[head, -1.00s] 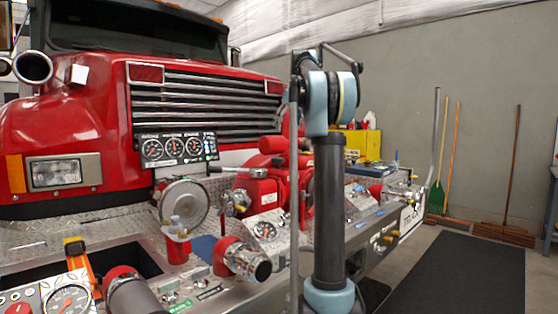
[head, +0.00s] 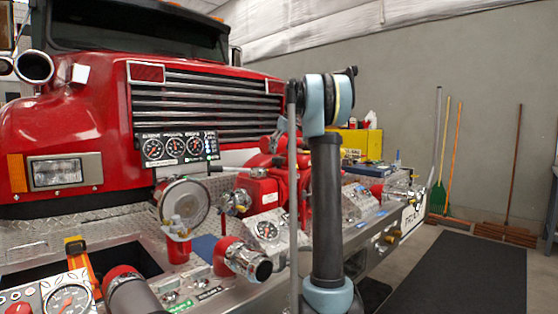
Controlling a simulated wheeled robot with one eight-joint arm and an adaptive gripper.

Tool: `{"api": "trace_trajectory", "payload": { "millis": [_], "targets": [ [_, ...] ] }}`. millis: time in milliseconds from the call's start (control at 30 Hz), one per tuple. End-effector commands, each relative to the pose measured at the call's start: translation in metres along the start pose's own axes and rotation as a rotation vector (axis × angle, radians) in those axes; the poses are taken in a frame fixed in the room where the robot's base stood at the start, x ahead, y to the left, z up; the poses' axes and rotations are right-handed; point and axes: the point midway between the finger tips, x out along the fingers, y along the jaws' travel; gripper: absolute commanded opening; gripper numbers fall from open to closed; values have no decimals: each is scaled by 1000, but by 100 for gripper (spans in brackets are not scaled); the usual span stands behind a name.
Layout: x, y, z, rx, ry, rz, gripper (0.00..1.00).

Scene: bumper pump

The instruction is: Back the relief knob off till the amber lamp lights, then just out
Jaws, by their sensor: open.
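My gripper is not seen; my own upright arm fills the middle of the head view and hides what lies behind it. The relief knob cannot be told apart from the several small fittings on the pump's panels. A sloped panel with a round gauge (head: 267,230) stands left of my arm, and another panel (head: 358,203) shows partly to its right. A black panel with three gauges (head: 174,147) stands before the grille, with small marks or lamps at its right side. No lit amber lamp can be made out.
The pump deck sits on the red truck's (head: 60,140) diamond-plate bumper (head: 45,240). A capped chrome outlet (head: 248,262), red pump body (head: 262,190) and round silver disc (head: 186,203) crowd it. A black floor mat (head: 455,275) lies clear at right; brooms (head: 440,195) lean on the wall.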

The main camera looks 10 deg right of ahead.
Motion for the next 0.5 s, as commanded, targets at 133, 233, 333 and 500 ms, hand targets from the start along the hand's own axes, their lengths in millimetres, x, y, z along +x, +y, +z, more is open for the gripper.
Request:
{"api": "trace_trajectory", "payload": {
  "millis": [133,233,333,500],
  "targets": [
    [24,0,0,-1,0,0,75],
    [34,0,0,-1,0,0,75],
    [41,0,0,-1,0,0,75],
    [46,0,0,0,0,0,75]
  ]
}}
